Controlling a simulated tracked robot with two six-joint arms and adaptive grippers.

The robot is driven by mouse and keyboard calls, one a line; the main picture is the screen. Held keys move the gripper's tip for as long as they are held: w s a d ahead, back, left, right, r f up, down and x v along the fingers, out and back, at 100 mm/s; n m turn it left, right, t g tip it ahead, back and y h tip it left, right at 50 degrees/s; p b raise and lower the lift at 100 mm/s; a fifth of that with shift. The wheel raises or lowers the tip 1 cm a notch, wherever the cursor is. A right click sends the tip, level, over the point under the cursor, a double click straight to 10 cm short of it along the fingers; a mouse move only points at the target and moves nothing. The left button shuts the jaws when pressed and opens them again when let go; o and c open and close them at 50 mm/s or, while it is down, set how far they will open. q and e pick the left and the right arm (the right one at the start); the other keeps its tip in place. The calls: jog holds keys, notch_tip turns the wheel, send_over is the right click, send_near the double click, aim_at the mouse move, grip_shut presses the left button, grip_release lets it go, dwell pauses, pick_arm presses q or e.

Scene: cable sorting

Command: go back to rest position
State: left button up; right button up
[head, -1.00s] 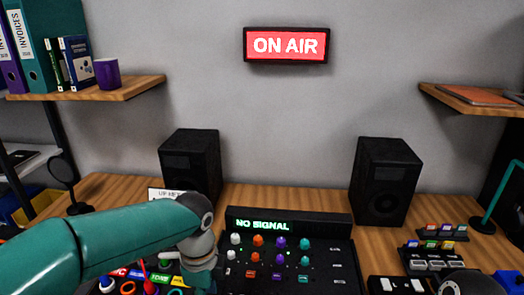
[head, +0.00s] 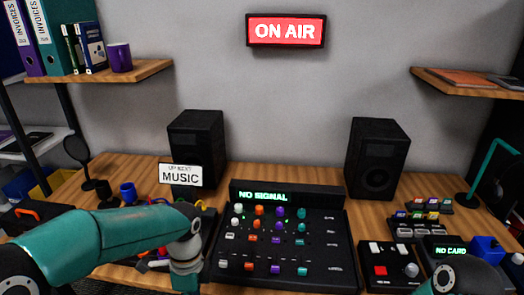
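My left arm (head: 110,243) is teal and reaches in from the left over the front of the desk. Its grey wrist (head: 186,262) points down just left of the black mixer (head: 335,240). The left fingers are below the frame edge or hidden, so their state does not show. Part of my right arm (head: 455,277), a dark round joint with a bit of teal, shows at the lower right. My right gripper is out of view. No held object can be seen.
The mixer has coloured knobs. Two speakers (head: 196,150) stand behind it, with a "MUSIC" sign (head: 181,175) by the left one. A control box with a red button (head: 379,271) and a blue box (head: 487,249) stand at right. Cables lie partly behind my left arm.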

pick_arm(q)
jog(key=s+d+f+n+h+p, duration=0.1)
jog(key=s+d+f+n+h, duration=0.1)
jog(key=s+f+n, duration=0.75)
jog(key=s+d+f+n+h+p, duration=0.25)
jog(key=s+f+n, duration=0.45)
jog(key=s+f, duration=0.4)
jog(key=w+a+f+n+t+b, duration=0.1)
jog(key=w+n+t, duration=0.1)
jog(key=w+n, duration=0.2)
jog(key=shift+w+a+f+t, duration=0.15)
jog(key=shift+w+f+t, duration=0.2)
jog(key=shift+w, duration=0.5)
pick_arm(e)
notch_tip(320, 180, up, 3)
jog(key=shift+s+f, duration=0.1)
dwell(0.6)
jog(key=shift+c, duration=0.4)
dwell(0.5)
